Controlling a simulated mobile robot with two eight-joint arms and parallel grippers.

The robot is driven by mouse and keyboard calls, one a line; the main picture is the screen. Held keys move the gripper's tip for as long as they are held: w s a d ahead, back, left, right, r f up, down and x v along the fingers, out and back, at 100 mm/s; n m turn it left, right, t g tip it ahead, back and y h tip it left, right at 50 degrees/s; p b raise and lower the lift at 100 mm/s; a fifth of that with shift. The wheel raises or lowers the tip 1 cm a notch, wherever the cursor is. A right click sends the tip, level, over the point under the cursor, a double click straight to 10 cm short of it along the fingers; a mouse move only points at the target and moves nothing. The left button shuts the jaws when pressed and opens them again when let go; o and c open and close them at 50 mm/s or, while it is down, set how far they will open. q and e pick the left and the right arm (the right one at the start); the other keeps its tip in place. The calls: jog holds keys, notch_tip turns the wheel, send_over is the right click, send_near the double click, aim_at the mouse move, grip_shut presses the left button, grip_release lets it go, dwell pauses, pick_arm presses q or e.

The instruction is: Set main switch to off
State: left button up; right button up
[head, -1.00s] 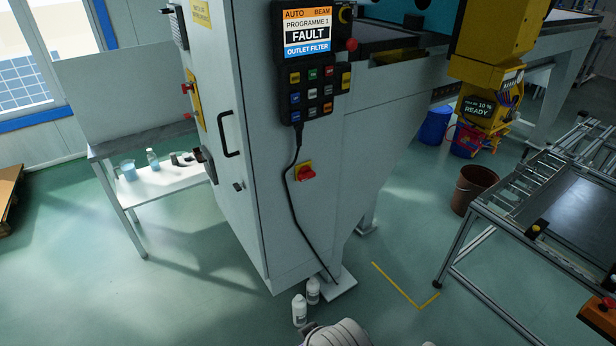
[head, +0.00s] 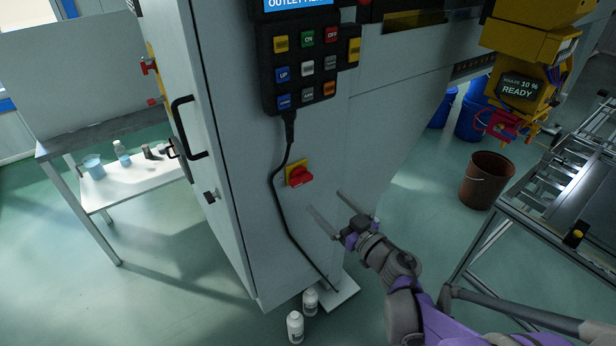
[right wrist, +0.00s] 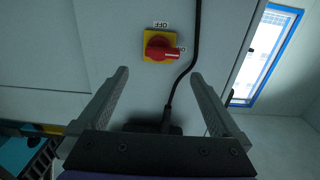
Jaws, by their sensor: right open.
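The main switch (head: 299,175) is a red rotary knob on a yellow plate, low on the grey cabinet's front. In the right wrist view the red knob (right wrist: 162,48) points toward the ON label at the right of the plate. An upside-down OFF label (right wrist: 161,24) shows at the plate's top edge. My right gripper (head: 323,200) is open and empty, below and right of the switch in the head view, apart from it. In the right wrist view the switch appears just beyond the fingertips, between their lines. My left gripper is not in view.
A black cable (head: 279,205) hangs from the keypad pendant (head: 300,70) just left of the switch. A black door handle (head: 181,130) juts from the cabinet. White bottles (head: 295,326) stand on the floor below. A roller table (head: 545,205) stands at the right.

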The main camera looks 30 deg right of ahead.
aim_at(304, 182)
jog(key=w, duration=0.7)
jog(key=w+a, duration=0.1)
jog(key=w, duration=0.2)
jog(key=shift+w+a+r, duration=0.1)
jog(key=shift+w, duration=0.05)
jog(key=c, duration=1.2)
jog(key=shift+o, duration=0.2)
